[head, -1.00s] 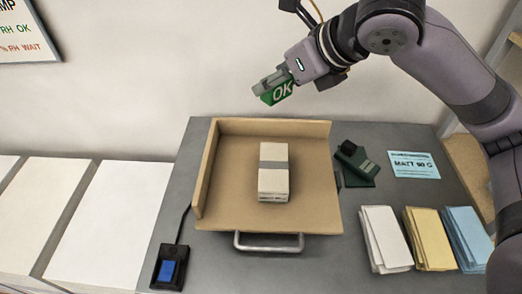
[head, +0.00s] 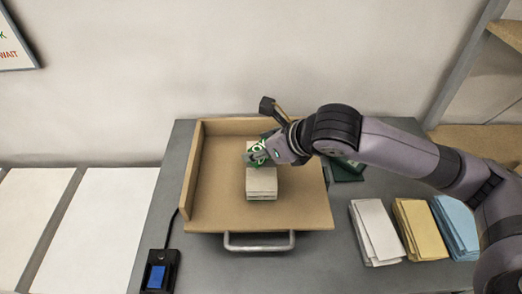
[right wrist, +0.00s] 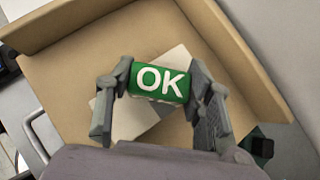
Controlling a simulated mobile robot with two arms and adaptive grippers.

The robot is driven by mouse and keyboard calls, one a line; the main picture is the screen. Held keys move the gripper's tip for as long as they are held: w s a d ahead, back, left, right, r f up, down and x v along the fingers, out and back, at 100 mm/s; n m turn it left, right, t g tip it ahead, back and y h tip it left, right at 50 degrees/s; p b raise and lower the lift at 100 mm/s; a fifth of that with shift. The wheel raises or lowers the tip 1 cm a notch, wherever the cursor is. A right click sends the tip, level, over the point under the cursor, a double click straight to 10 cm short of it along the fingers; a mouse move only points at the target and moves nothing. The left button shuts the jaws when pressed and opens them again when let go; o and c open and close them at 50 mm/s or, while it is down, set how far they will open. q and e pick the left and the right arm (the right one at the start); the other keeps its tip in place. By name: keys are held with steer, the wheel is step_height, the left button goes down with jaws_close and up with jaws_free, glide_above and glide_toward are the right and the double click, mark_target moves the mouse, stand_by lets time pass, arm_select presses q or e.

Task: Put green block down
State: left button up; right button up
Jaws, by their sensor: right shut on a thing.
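The green block (right wrist: 160,83), marked OK in white, is between the fingers of my right gripper (right wrist: 161,88) in the right wrist view. My right gripper (head: 261,155) is shut on it. In the head view the green block (head: 258,151) shows partly, over the far part of the paper stack (head: 262,186). The stack lies in the tan tray (head: 300,213). I cannot tell whether the block touches the stack. In the right wrist view the stack (right wrist: 130,119) lies behind the block and is partly hidden. My left gripper is not in view.
The tray has raised walls at the back and left, and a metal handle (head: 259,246) in front. White (head: 376,233), yellow (head: 417,230) and blue (head: 457,228) paper stacks lie to the right. A device with a blue pad (head: 157,277) sits front left. A dark green object (head: 347,170) is partly hidden.

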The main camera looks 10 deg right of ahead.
steer(key=shift+f, duration=0.55)
steer(key=shift+f, duration=0.1)
steer(key=o, duration=1.2)
steer(key=shift+c, duration=0.2)
steer(key=shift+s+d+r, duration=0.15)
steer(key=shift+r, duration=0.2)
steer(key=b+v, duration=0.1)
steer(key=v, duration=1)
steer(key=shift+s+b, duration=0.2)
steer(key=shift+b, duration=0.1)
